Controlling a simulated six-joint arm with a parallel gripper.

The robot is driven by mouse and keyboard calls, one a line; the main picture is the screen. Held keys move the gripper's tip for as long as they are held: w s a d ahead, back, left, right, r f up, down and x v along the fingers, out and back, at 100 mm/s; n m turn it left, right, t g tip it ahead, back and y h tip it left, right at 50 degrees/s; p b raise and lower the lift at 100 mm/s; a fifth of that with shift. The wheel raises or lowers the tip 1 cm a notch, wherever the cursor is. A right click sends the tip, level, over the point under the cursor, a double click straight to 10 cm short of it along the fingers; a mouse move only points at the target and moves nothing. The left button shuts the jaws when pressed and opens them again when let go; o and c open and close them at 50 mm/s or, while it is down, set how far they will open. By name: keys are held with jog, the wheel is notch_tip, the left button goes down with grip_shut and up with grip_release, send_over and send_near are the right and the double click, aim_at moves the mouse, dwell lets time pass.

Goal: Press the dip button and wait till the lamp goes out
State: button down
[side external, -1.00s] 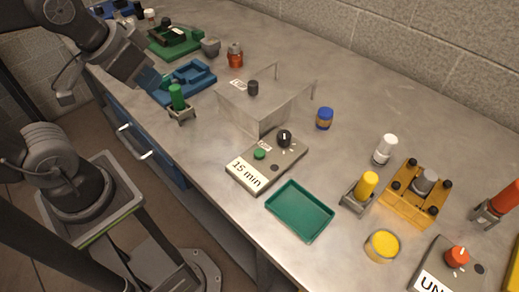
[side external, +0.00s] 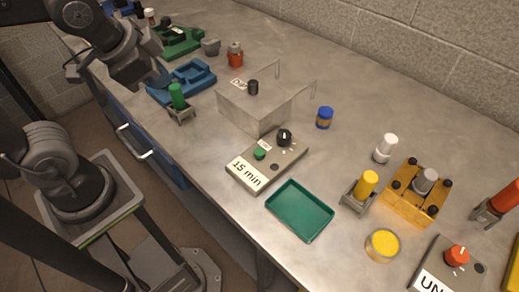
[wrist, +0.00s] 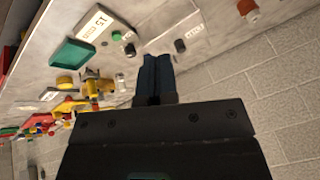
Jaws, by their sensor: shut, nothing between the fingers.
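A grey control box (side external: 283,163) labelled "15 min" stands mid-bench. It carries a green button (side external: 259,153), a black dial (side external: 284,137) and a small dark round spot; no glowing lamp can be made out. Behind it is a grey metal-like tank (side external: 243,108) with a black knob (side external: 253,87) and a small white label (side external: 239,84), too small to read surely. The green button also shows in the wrist view (wrist: 117,36). My gripper (side external: 162,78) is shut and empty, above the blue fixture, left of the tank. Its blue fingers (wrist: 157,58) show together in the wrist view.
A green tray (side external: 300,210) lies in front of the box. A blue fixture (side external: 186,80), a green cylinder in a stand (side external: 177,97) and a blue jar (side external: 324,118) stand nearby. Yellow parts are at right. A block wall runs behind.

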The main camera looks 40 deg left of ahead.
jog(key=w+d+f+m+y, duration=0.1)
jog(key=w+m, duration=0.3)
jog(key=m, duration=0.6)
jog(key=m+t, duration=0.4)
jog(key=m, duration=2.5)
send_over(260, 153)
notch_tip(260, 153, down, 6)
jog(key=shift+d+f+h, duration=0.1)
jog(key=shift+h, duration=0.3)
jog(key=shift+f, duration=4.4)
jog(key=shift+f, duration=0.1)
jog(key=shift+f, duration=0.3)
